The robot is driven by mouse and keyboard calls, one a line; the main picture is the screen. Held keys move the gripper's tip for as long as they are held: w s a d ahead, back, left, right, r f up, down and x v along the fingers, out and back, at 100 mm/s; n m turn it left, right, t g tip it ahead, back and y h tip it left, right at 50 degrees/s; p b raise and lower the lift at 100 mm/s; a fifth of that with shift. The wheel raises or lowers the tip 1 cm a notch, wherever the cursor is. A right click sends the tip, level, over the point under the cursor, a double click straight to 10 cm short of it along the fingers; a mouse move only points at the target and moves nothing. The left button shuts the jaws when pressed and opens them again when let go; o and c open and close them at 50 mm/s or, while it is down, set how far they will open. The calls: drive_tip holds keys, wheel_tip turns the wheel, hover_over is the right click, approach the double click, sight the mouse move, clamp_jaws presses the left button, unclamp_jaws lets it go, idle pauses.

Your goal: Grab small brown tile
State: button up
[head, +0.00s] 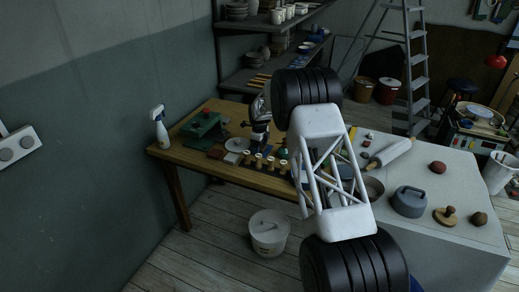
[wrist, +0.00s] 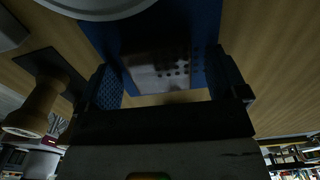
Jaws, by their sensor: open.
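Small flat tiles lie on the wooden table near its front left in the head view. One small reddish-brown tile (head: 231,157) lies beside a darker brown one (head: 215,153); I cannot tell for sure which is the small brown tile. My gripper (wrist: 165,88) is open, with its two dark fingers apart in the wrist view. Beyond and between the fingers lies a grey plate with dark holes (wrist: 160,68) on a blue base (wrist: 205,25). No brown tile is clearly visible between the fingers. In the head view my gripper is over the table, right of the tiles.
A green device (head: 205,122) and a spray bottle (head: 160,130) stand at the table's left. Several wooden-handled stamps (head: 258,160) line the front edge; a wooden handle (wrist: 35,108) stands left of my gripper. A round white disc (head: 238,144) lies near the tiles.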

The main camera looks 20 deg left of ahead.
drive_tip(key=c, duration=1.1)
drive_tip(key=shift+o, duration=0.2)
drive_tip(key=shift+r, duration=0.2)
wheel_tip(320, 180, up, 10)
drive_tip(key=shift+f, duration=0.15)
